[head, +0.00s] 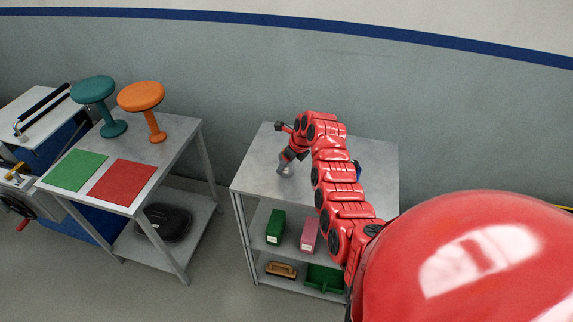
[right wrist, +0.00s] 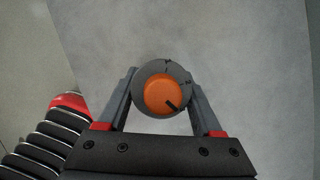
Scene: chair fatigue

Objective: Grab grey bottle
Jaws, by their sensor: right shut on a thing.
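In the right wrist view, the grey bottle (right wrist: 146,83) shows from above as a round grey body with an orange, dark-marked top. My right gripper (right wrist: 165,84) has its two fingers on either side of it and is shut on it. In the head view, my red right arm reaches over the grey shelf table (head: 372,158). My right gripper (head: 287,166) points down at the left part of its top, where the bottle is too small to make out clearly. I cannot tell whether the bottle touches the top. My left gripper is not in view.
A blue item (head: 357,171) is partly hidden behind my arm. Green (head: 275,227) and pink (head: 310,234) boxes are on the shelf below. A left table holds teal (head: 93,91) and orange (head: 141,97) stools and green (head: 76,170) and red (head: 123,182) sheets.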

